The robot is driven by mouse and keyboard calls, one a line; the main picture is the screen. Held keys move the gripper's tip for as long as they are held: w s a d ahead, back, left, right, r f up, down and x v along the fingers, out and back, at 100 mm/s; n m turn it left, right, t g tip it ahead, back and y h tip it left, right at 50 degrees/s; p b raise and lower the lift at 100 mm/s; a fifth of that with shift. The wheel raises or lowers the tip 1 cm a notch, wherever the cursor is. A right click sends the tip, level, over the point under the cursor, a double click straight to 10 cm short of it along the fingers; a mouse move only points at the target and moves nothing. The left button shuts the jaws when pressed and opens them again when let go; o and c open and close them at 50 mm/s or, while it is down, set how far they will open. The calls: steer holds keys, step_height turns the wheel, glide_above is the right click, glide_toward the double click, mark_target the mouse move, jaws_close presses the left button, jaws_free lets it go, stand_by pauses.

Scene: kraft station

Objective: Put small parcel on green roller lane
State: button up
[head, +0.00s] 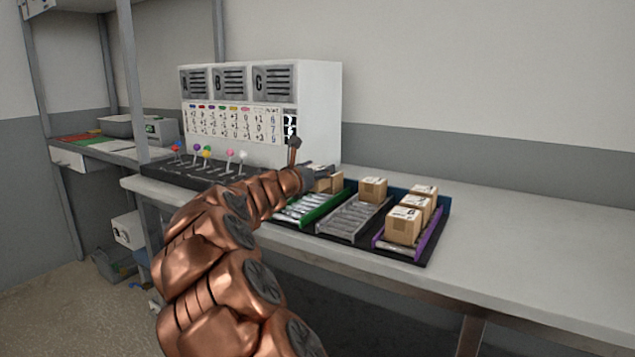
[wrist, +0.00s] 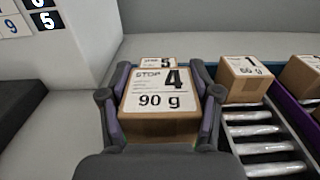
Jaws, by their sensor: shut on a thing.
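My gripper (wrist: 160,98) is shut on a brown parcel (wrist: 158,82) with a white label reading "STOP 4, 90 g"; a finger presses each side. In the head view my gripper (head: 312,180) is at the far end of the green roller lane (head: 303,208), and the arm partly hides the held parcel. I cannot tell whether the parcel rests on the rollers or hangs above them. Another parcel, labelled 5 (wrist: 157,63), shows just behind it. The near rollers of the green lane are bare.
A grey lane (head: 350,217) holds one parcel (head: 373,189), labelled 1, 60 g, at its far end. A purple-edged lane (head: 432,230) holds several parcels. A white cabinet (head: 320,110) and a dark panel with coloured knobs (head: 190,172) stand left. The bench (head: 530,240) is clear to the right.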

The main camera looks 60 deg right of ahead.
steer(key=shift+w+d, duration=0.25)
steer(key=shift+f+b, duration=0.8)
steer(key=shift+f, duration=0.95)
steer(key=o, duration=1.3)
steer(key=shift+f, duration=0.1)
steer(key=shift+c, duration=0.2)
steer(key=shift+a, duration=0.35)
steer(key=a, duration=0.3)
steer(key=a+p, duration=0.1)
steer(key=a, duration=0.3)
steer(key=a+p, duration=0.1)
steer(key=a, duration=0.3)
steer(key=shift+s+a, duration=0.15)
steer(key=shift+s, duration=0.15)
